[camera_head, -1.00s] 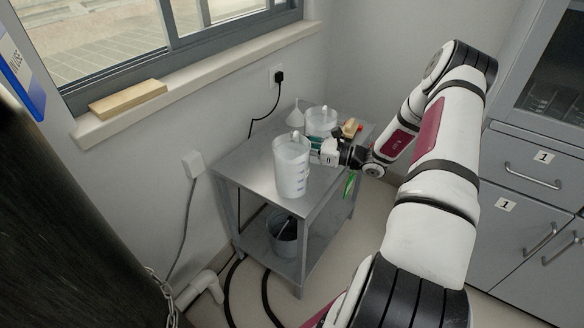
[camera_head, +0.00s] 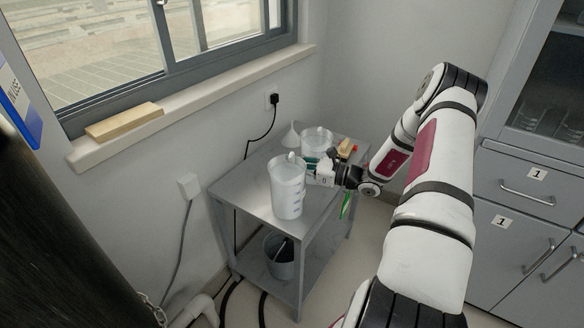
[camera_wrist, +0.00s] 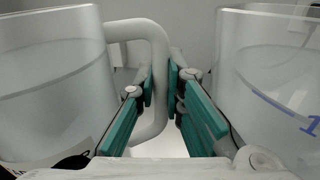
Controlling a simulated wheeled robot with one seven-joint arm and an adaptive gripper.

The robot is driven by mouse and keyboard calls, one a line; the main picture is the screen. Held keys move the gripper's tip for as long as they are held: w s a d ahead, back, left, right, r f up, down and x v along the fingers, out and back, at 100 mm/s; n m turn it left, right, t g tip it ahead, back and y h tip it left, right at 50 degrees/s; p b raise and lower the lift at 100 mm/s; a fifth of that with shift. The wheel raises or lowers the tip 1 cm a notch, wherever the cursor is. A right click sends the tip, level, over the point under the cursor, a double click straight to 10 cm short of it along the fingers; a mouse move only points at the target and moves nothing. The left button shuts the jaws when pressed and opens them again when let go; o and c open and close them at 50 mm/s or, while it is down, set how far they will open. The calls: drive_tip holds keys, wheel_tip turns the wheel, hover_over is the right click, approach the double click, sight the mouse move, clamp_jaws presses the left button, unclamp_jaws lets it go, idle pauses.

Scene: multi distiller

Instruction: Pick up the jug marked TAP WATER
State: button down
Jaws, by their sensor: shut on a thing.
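A frosted translucent jug (camera_head: 287,188) with graduation marks stands near the front of a small metal side table (camera_head: 243,197). In the wrist view, the left jug (camera_wrist: 50,85) has a pale handle (camera_wrist: 150,40) and a partly visible label that I cannot read. My gripper (camera_wrist: 162,88), with teal finger pads, is shut on this handle. In the head view my gripper (camera_head: 312,170) reaches in from the right, between the front jug and a second jug (camera_head: 317,138) behind it. The second jug, with blue marks, shows at right in the wrist view (camera_wrist: 270,75).
A white funnel (camera_head: 290,137) stands at the back of the table, and a yellowish block (camera_head: 346,146) lies by the back jug. A grey bucket (camera_head: 280,262) sits on the lower shelf. The window sill (camera_head: 200,105) and wall are behind; drawers (camera_head: 525,185) are at right.

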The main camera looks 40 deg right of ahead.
sight(292, 154)
drive_tip(key=shift+r+p, duration=0.45)
drive_tip(key=shift+r, duration=1.4)
drive_tip(key=shift+s+a+r+p, duration=0.2)
drive_tip(key=shift+s+a+p, duration=0.3)
drive_tip(key=shift+s, duration=2.05)
drive_tip(key=shift+s+a+r+p, duration=0.25)
drive_tip(key=shift+s+a, duration=0.4)
drive_tip(key=shift+s, duration=1.95)
drive_tip(key=shift+s+a+r+p, duration=0.15)
drive_tip(key=shift+s+a+p, duration=0.35)
drive_tip(key=shift+s, duration=2.05)
drive_tip(key=shift+a, duration=0.1)
